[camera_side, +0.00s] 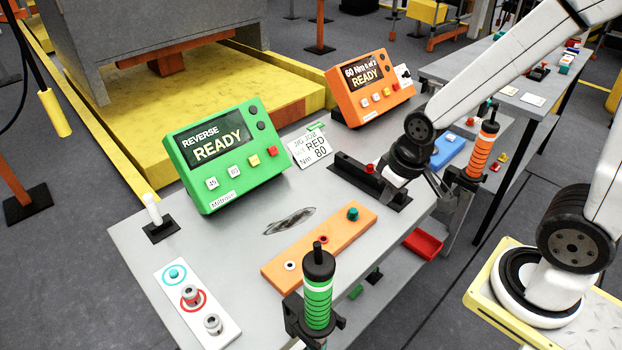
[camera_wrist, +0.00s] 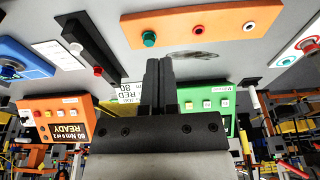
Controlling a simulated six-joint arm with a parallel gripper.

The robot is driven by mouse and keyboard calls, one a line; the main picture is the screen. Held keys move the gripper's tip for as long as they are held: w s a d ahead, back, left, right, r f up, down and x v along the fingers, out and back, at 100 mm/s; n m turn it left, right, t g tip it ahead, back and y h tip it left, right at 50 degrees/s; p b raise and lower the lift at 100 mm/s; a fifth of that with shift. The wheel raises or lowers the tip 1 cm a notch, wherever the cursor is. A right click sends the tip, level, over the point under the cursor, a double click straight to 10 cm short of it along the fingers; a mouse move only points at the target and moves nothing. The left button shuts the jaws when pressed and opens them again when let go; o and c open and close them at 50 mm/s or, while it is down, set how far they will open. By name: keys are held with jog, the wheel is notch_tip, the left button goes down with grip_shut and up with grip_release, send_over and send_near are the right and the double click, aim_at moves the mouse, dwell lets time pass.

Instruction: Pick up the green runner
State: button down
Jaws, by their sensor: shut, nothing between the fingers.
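The green runner (camera_side: 318,290) is an upright tool with a green banded body and black top. It stands in a black holder at the near edge of the bench in the side view, and I do not see it in the wrist view. My gripper (camera_side: 383,196) is over the right part of the bench, behind and to the right of the green runner and well apart from it. In the wrist view its two dark fingers (camera_wrist: 158,80) are together with nothing between them.
An orange runner (camera_side: 484,145) stands at the bench's right edge. An orange board (camera_side: 320,246) lies between my gripper and the green runner. A green READY box (camera_side: 222,150), an orange READY box (camera_side: 370,88) and a black bar (camera_side: 350,175) stand on the bench (camera_side: 250,265).

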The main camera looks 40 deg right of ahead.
jog(key=shift+c, duration=0.3)
grip_release()
jog(key=w+a+n+t+y, duration=0.1)
jog(key=w+a+n+t, duration=0.2)
jog(key=w+n+t, duration=0.4)
jog(key=w+a+n+g+y, duration=0.25)
jog(key=a+n+y, duration=0.25)
jog(key=a+y, duration=0.25)
jog(key=n+g+y, duration=0.9)
jog(key=g, duration=0.3)
send_near(318, 302)
jog(key=a, duration=0.3)
jog(key=shift+d+r, duration=0.2)
jog(key=shift+r, duration=0.3)
